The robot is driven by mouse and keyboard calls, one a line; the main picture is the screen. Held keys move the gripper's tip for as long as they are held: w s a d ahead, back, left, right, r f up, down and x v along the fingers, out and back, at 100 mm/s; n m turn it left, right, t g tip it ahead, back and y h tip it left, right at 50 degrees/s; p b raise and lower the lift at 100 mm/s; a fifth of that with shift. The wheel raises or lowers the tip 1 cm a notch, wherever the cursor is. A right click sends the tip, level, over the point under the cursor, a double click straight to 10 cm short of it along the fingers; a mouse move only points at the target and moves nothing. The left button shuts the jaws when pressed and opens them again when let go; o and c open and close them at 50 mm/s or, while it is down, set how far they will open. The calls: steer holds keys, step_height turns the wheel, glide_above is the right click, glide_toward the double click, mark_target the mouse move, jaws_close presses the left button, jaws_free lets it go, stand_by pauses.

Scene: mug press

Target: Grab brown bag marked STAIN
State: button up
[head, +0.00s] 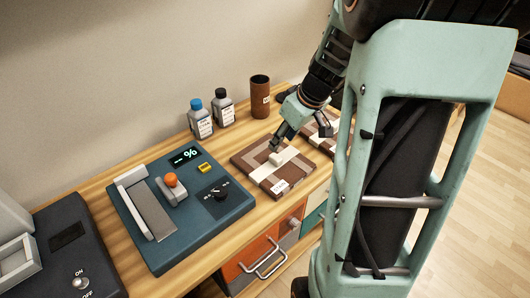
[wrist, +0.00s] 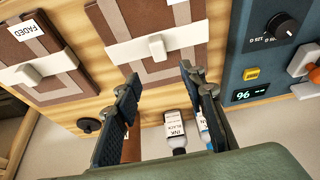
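Two flat brown packages with pale crossing bands and a cream raised grip lie on the wooden counter. The nearer package (head: 246,160) sits right of the blue machine; its white label is too small to read. In the wrist view this package (wrist: 122,27) is in the middle, its label cut off at the top edge. The other package (head: 310,131), partly behind my arm, reads FADED in the wrist view (wrist: 62,84). My gripper (head: 299,137) is open and empty, above the counter near the nearer package's cream grip (head: 277,158). Both fingers show apart in the wrist view (wrist: 161,76).
A blue machine (head: 235,203) with an orange knob and lever stands to the left. A blue-capped bottle (head: 200,122), a black-capped ink bottle (head: 223,110) and a brown cylinder (head: 260,100) stand along the wall. Drawers (head: 250,265) lie below the counter.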

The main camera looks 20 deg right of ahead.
mark_target(274, 155)
steer(key=x, duration=0.9)
steer(key=shift+s+b, duration=0.2)
steer(key=shift+b, duration=0.15)
steer(key=shift+c, duration=0.4)
jaws_close()
